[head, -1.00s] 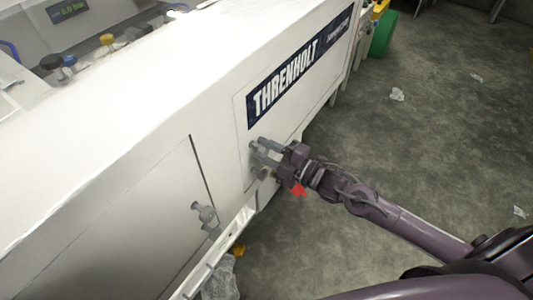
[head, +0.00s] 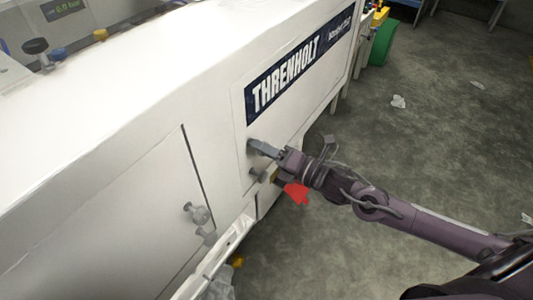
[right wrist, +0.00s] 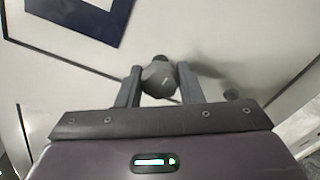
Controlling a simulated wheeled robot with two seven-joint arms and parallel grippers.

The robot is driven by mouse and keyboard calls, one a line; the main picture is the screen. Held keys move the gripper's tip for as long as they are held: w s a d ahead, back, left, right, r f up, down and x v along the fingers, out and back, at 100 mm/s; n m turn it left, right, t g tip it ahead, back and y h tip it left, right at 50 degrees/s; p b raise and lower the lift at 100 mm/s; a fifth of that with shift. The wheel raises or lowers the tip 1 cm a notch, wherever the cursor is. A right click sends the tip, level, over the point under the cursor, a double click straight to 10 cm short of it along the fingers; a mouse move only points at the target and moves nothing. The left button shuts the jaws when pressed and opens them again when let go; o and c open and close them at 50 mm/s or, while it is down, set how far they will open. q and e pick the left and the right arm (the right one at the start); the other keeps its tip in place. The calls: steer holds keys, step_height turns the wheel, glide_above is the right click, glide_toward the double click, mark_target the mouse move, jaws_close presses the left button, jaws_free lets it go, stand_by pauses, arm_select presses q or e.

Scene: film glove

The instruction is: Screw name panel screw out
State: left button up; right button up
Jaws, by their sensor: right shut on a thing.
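The name panel (head: 290,122) is a white panel on the machine's side with a dark blue THRENHOLT sign (head: 300,68). My right gripper (head: 256,146) is at the panel's lower left corner. In the right wrist view its two fingers (right wrist: 159,88) are shut on a grey screw with a rounded knob head (right wrist: 158,78). The screw sits against the white panel face; its shank is hidden. In the head view the gripper mostly hides this screw. My left gripper is not in view.
A white ledge (head: 225,252) sticks out below. A red thing (head: 296,193) shows under my wrist. The grey floor at right is mostly clear.

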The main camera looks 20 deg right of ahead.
steer(key=shift+n+b, duration=0.35)
steer(key=shift+n, duration=0.35)
steer(key=shift+w+r+n, duration=0.1)
steer(key=shift+r+n, duration=0.05)
steer(key=shift+n, duration=0.15)
steer(key=o, duration=1)
steer(key=shift+w+a, duration=0.1)
steer(key=shift+c, duration=0.2)
steer(key=v, duration=0.8)
